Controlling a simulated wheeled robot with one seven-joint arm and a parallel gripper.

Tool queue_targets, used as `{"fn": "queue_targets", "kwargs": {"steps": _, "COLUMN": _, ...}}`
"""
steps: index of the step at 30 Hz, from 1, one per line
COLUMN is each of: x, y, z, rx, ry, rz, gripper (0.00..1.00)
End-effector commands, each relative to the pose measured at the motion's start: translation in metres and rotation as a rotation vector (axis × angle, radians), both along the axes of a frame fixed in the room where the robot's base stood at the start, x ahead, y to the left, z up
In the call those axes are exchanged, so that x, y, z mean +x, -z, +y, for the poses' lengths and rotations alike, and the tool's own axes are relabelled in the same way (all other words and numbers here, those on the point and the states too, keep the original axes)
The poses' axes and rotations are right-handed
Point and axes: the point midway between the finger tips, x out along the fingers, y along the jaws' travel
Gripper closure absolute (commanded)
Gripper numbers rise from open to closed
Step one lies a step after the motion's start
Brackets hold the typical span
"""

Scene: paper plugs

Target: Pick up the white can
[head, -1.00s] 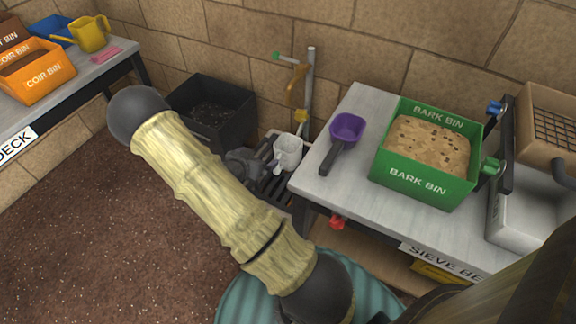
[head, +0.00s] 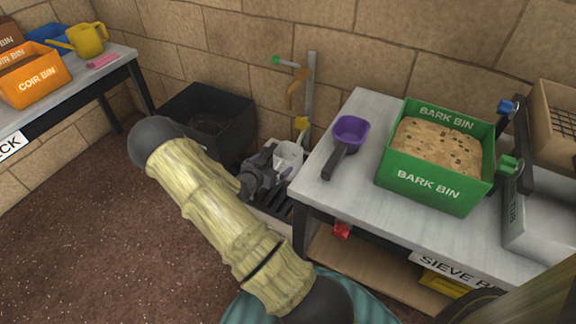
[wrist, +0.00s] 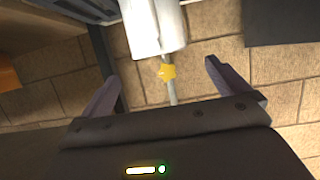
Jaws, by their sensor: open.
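The white can (head: 290,155) stands low by the tap, between the black bin and the sieve bench. In the head view my gripper (head: 266,166) is in front of it and hides its left part. In the wrist view the white can (wrist: 152,25) shows at the top, beyond the fingertips and roughly in line with the gap between them. My gripper (wrist: 162,72) is open, with nothing between its fingers. I cannot tell from the head view whether a finger touches the can.
The tap pipe (head: 310,90) rises behind the can, over a dark slatted grate (head: 272,207). A black bin (head: 212,112) stands left. The grey sieve bench (head: 350,215) on the right holds a purple scoop (head: 350,132) and a green bark bin (head: 432,185). Open floor lies left.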

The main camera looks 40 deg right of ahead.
Motion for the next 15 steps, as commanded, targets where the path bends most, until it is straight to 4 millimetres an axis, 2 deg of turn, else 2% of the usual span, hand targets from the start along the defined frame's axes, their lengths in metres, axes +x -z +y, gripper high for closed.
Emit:
{"fn": "queue_targets", "kwargs": {"steps": 1, "x": 0.003, "y": 0.007, "z": -0.009, "rx": -0.002, "ry": 0.002, "rz": -0.001, "gripper": 0.0}}
{"fn": "queue_targets", "kwargs": {"steps": 9, "x": 0.02, "y": 0.025, "z": -0.048, "rx": 0.0, "ry": 0.002, "rz": -0.003, "gripper": 0.0}}
{"fn": "queue_targets", "kwargs": {"steps": 15, "x": 0.025, "y": 0.027, "z": -0.06, "rx": 0.0, "ry": -0.001, "rz": 0.0, "gripper": 0.0}}
